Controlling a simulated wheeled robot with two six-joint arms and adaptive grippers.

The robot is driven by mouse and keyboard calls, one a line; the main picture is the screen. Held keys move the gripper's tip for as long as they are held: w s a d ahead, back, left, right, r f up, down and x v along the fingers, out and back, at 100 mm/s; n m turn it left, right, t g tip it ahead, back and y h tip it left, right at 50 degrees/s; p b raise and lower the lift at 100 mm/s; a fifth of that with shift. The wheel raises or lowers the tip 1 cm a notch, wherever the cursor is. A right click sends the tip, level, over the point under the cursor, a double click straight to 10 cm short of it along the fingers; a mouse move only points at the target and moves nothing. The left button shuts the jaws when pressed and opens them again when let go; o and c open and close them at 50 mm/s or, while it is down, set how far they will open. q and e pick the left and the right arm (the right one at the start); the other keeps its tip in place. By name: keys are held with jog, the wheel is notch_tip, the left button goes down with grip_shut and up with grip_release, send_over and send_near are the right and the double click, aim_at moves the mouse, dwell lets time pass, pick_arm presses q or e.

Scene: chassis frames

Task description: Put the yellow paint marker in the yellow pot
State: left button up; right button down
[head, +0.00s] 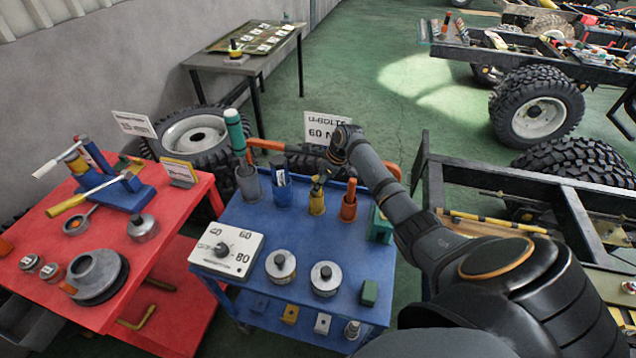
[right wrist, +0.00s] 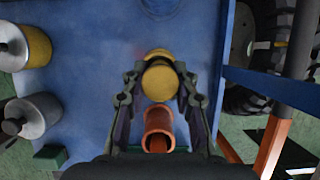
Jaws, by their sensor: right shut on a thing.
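The yellow pot (head: 317,205) stands in a row of pots on the blue cart, between the blue pot (head: 282,194) and the orange pot (head: 348,211). My right gripper (head: 321,180) is directly over the yellow pot, close to its rim. In the right wrist view the gripper (right wrist: 160,82) is shut on a yellow piece, seemingly the yellow paint marker (right wrist: 160,83), seen nearly end-on. A second yellow round shape shows just behind it. I cannot tell whether the marker's lower end is inside the pot. My left gripper is not in view.
A grey pot (head: 248,186) holds a tall green-capped marker (head: 236,133). The orange pot, close beside my gripper, holds an orange marker (head: 351,188). A dial box (head: 227,250) and two metal weights (head: 281,266) sit nearer the front. A red cart (head: 110,300) stands left.

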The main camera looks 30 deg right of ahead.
jog(key=c, duration=1)
grip_release()
jog(key=shift+c, duration=0.2)
jog(key=b+v, duration=0.1)
jog(key=v, duration=1.1)
